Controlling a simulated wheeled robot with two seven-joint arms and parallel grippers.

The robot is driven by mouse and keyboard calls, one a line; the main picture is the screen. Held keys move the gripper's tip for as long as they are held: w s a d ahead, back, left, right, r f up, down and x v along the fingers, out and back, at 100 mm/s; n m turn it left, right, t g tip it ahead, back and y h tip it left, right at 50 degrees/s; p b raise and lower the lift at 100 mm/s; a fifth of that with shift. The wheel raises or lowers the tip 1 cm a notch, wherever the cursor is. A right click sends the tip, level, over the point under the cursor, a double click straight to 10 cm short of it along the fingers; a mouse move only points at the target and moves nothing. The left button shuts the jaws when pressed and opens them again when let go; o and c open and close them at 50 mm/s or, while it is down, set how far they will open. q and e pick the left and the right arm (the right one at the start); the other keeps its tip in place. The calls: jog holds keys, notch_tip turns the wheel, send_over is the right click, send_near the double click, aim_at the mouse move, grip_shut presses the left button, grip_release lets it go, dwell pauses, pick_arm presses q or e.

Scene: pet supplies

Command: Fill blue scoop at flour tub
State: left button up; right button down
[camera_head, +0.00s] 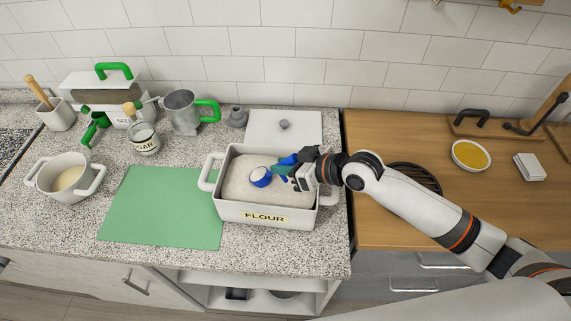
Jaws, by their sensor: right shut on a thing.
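The white flour tub (264,216) stands on the speckled counter, its label facing front, nearly full of pale flour (238,187). The blue scoop (261,177) is over the flour inside the tub's rim, its bowl toward the left. Whether the bowl touches the flour or holds any is hard to tell. My right gripper (289,170) reaches in from the right and is shut on the scoop's blue handle, which it partly hides. My left gripper is not in view.
A green mat (163,207) lies left of the tub, with a white two-handled pot (65,178) beyond it. A white lid (284,127), metal pitcher (183,112) and sugar jar (145,139) stand behind. The wooden counter holds a yellow-filled bowl (470,155).

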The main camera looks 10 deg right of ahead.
aim_at(293, 155)
jog(key=shift+s+d+r+p, duration=0.1)
jog(key=shift+r+p, duration=0.95)
jog(key=shift+r, duration=0.25)
jog(key=shift+d+r+p, duration=0.1)
jog(key=shift+r+p, duration=0.95)
jog(key=shift+r, duration=0.2)
jog(key=shift+s+d+f+b, duration=0.15)
jog(key=shift+f+b, duration=0.25)
jog(key=shift+b, duration=0.35)
jog(key=shift+s+d+r+t+y+b, duration=0.2)
jog(key=shift+d+t+y+b, duration=0.35)
jog(key=shift+b, duration=0.6)
jog(key=b, duration=0.2)
jog(key=d+t+y+b, duration=0.1)
jog(key=b, duration=0.1)
jog(key=shift+s+r, duration=0.25)
jog(key=shift+s, duration=0.1)
jog(key=shift+s+d+r+m+t+y+b, duration=0.15)
jog(key=shift+s+d+t+y+b, duration=0.35)
jog(key=shift+b, duration=2.25)
jog(key=shift+s+d+r+m+t+y+b, duration=0.15)
jog(key=shift+d+y+b, duration=0.55)
jog(key=shift+b, duration=2)
jog(key=shift+a, duration=0.15)
